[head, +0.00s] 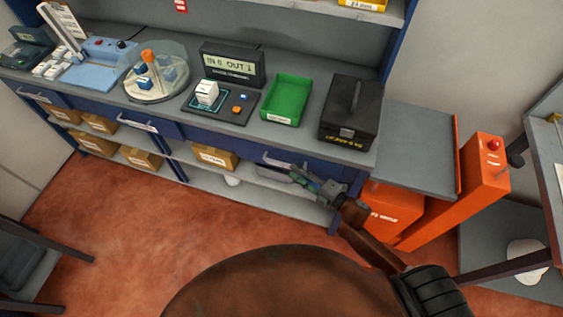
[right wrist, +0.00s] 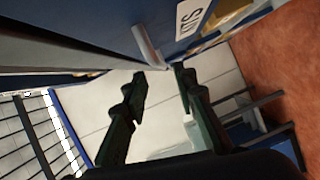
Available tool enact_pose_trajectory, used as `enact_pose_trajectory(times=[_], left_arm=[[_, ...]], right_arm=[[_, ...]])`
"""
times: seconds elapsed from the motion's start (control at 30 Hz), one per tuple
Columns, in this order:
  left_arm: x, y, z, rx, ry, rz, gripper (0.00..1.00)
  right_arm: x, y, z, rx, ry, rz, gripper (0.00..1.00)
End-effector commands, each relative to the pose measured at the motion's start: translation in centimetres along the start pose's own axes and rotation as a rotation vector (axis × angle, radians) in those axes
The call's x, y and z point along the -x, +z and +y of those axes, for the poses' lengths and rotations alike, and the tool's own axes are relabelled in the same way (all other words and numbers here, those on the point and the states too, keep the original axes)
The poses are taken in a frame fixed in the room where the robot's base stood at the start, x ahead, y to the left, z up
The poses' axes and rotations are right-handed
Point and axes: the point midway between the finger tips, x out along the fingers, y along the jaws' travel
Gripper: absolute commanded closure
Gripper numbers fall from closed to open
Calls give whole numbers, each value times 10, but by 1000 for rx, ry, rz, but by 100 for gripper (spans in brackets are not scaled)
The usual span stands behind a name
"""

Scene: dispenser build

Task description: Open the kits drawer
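The kits drawer (head: 240,147) is a blue front under the right part of the grey workbench and looks shut. Its pale bar handle (head: 278,160) shows beside my right gripper (head: 296,174). In the right wrist view, the blue drawer front (right wrist: 115,35) carries a white label (right wrist: 191,17), partly cut off, that ends in "ITS". The handle (right wrist: 147,46) reaches down to just beyond the fingertips of my right gripper (right wrist: 161,72). The two dark fingers are apart with nothing between them. I cannot tell whether they touch the handle. My left gripper is not in view.
On the bench stand a green tray (head: 286,99), a black case (head: 349,112), a display (head: 232,65) and a clear-domed turntable (head: 157,79). Cardboard boxes (head: 215,157) sit on the shelf below. An orange post (head: 484,178) and orange bin (head: 392,212) stand at right.

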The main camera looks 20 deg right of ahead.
Motion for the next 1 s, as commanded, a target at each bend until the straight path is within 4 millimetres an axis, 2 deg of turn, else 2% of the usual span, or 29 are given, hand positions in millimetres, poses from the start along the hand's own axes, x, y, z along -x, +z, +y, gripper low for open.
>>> enact_pose_trajectory(times=[0.2, 0.43, 0.8, 1.0], left_arm=[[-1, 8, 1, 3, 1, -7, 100], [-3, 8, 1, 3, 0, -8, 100], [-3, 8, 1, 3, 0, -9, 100], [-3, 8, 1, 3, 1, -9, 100]], right_arm=[[-35, 1, 0, -2, 2, -1, 74], [-63, 0, 0, -4, 0, -1, 74], [-69, 0, -1, -4, -1, -1, 74], [-69, 0, -1, -4, -1, -1, 88]])
